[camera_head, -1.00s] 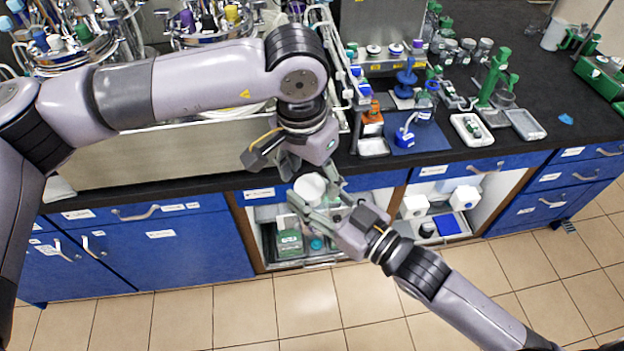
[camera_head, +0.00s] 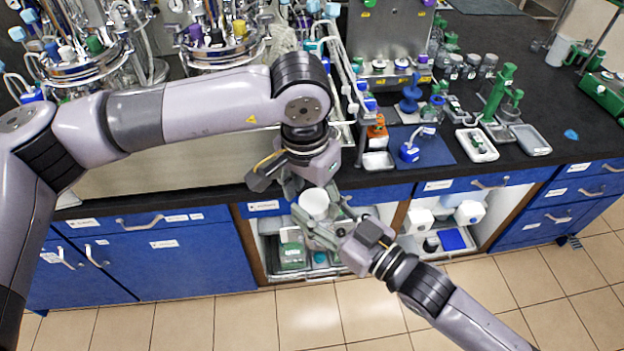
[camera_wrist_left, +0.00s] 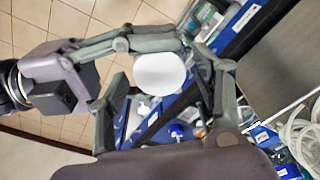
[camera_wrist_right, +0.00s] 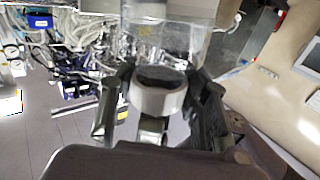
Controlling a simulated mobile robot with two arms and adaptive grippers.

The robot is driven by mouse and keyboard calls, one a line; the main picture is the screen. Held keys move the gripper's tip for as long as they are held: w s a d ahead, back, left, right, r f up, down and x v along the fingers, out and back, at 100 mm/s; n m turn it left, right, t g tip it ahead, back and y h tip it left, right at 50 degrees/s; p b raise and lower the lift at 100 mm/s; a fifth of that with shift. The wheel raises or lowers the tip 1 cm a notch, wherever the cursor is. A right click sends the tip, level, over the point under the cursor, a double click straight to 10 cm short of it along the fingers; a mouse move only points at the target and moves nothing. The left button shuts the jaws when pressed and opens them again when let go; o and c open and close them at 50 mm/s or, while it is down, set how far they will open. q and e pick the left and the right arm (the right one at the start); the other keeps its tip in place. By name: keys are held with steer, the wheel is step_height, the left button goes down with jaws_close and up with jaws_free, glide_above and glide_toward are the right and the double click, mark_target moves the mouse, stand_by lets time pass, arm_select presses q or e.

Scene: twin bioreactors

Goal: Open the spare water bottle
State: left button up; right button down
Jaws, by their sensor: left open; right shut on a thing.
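The spare water bottle's white round top (camera_head: 314,204) shows in the head view between my grippers, in front of the bench. It faces the camera in the left wrist view (camera_wrist_left: 160,73). My left gripper (camera_head: 310,188) is open just above it. In its wrist view the fingers (camera_wrist_left: 165,100) stand apart on either side of the white top; I cannot tell if they touch it. My right gripper (camera_head: 328,222) comes from the lower right and is shut on the bottle. A white ring with a dark middle (camera_wrist_right: 157,98) shows between its fingers. The lower bottle is mostly hidden.
Open cupboards behind hold a green-labelled container (camera_head: 292,250) and white bottles (camera_head: 469,212). The black bench top (camera_head: 545,95) carries a blue mat (camera_head: 436,150), small trays and a green stand (camera_head: 497,95). Metal bioreactor vessels (camera_head: 222,52) stand at the back left. The tiled floor (camera_head: 300,325) is clear.

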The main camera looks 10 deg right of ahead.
arm_select(q)
steer(key=shift+d+f, duration=0.1)
steer(key=shift+f, duration=0.45)
steer(key=c, duration=1.2)
steer(key=o, duration=1.3)
steer(key=shift+r, duration=0.15)
